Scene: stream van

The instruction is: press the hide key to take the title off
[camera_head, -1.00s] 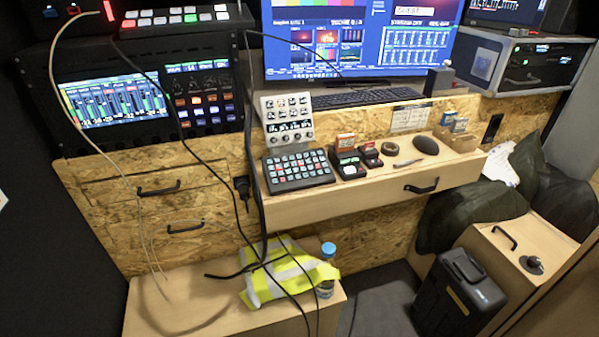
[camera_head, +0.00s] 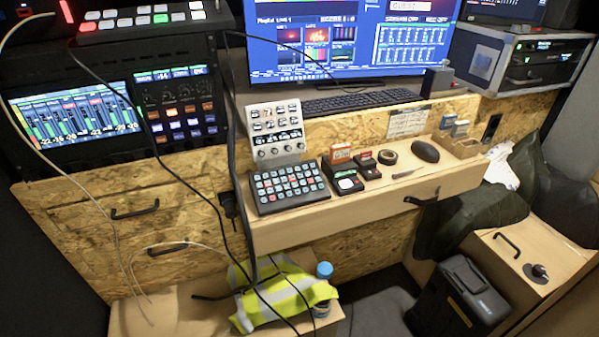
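A black keypad (camera_head: 289,188) with rows of teal, white and red keys lies at the left end of the wooden shelf desk. A white-grey panel with picture keys and knobs (camera_head: 275,132) stands tilted behind it. The key labels are too small to read, so I cannot tell which one is the hide key. The large monitor (camera_head: 350,38) at the back shows a blue screen with tiles and a small preview panel at its upper right. My gripper is not in view.
A black keyboard (camera_head: 361,101) lies below the monitor. Card readers (camera_head: 347,180), a tape roll (camera_head: 387,157) and a dark mouse (camera_head: 425,151) sit right of the keypad. Loose cables hang across the left side. A hi-vis vest (camera_head: 283,294), bottle (camera_head: 323,285) and black case (camera_head: 458,300) are below.

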